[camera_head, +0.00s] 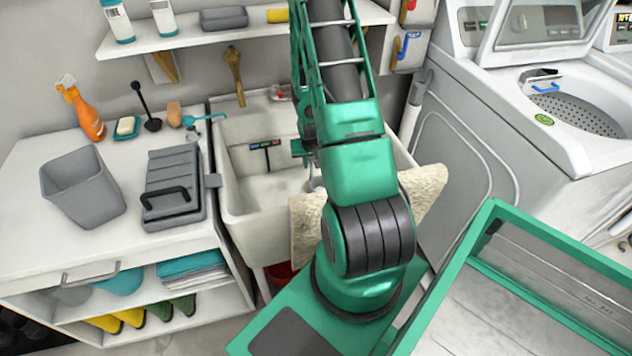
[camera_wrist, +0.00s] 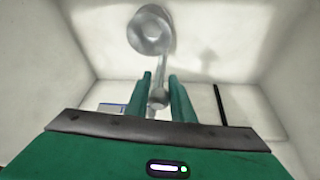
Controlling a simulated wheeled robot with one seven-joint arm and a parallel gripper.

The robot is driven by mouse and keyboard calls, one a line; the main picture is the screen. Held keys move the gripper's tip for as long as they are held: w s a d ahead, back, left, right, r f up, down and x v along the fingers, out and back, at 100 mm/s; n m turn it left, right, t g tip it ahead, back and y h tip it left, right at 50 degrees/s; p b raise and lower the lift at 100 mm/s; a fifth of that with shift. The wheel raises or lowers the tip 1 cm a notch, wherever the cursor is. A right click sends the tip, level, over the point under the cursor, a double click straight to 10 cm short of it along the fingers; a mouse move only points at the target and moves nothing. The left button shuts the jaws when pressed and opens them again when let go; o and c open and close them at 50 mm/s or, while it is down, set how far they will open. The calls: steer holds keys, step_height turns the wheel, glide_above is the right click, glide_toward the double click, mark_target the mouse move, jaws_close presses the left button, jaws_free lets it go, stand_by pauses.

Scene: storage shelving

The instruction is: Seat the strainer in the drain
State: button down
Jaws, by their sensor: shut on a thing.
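In the wrist view, the strainer (camera_wrist: 146,36) is a shiny round metal piece with a thin stem running down to a small knob (camera_wrist: 158,97). My gripper (camera_wrist: 160,78) is shut on it at the knob, between its two green fingers. The round end points away from the fingers, inside the pale sink basin. In the head view my arm crosses the sink (camera_head: 240,205) and hides most of the gripper. A small grey metal bit (camera_head: 316,183) shows beside the arm. I cannot make out the drain in either view, nor whether the strainer touches the basin floor.
The basin walls stand close around my gripper. A dark stick with a coloured head (camera_head: 265,146) is in the sink. A beige cloth (camera_head: 305,228) hangs over the front rim. A counter with a grey bin (camera_head: 82,187) is left; a washer (camera_head: 480,150) is right.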

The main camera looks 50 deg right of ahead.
steer(key=shift+f, duration=0.45)
stand_by(0.5)
steer(key=c, duration=1.4)
jaws_free()
steer(key=shift+c, duration=0.2)
steer(key=v, duration=1)
steer(key=shift+a+r, duration=0.25)
steer(key=shift+r, duration=0.05)
steer(key=s+a+r+n+g+y, duration=0.1)
steer(key=s+a+r, duration=0.25)
steer(key=r, duration=0.45)
steer(key=s+a+r+g, duration=0.1)
steer(key=s+a+r, duration=0.25)
steer(key=r, duration=0.45)
steer(key=s+a+r+y, duration=0.1)
steer(key=s+a+r, duration=0.4)
steer(key=s, duration=0.2)
steer(key=s+a+r+n+g+y, duration=0.1)
steer(key=s+a+r, duration=0.3)
steer(key=s, duration=0.3)
steer(key=shift+a+r, duration=0.35)
steer(key=shift+a, duration=0.1)
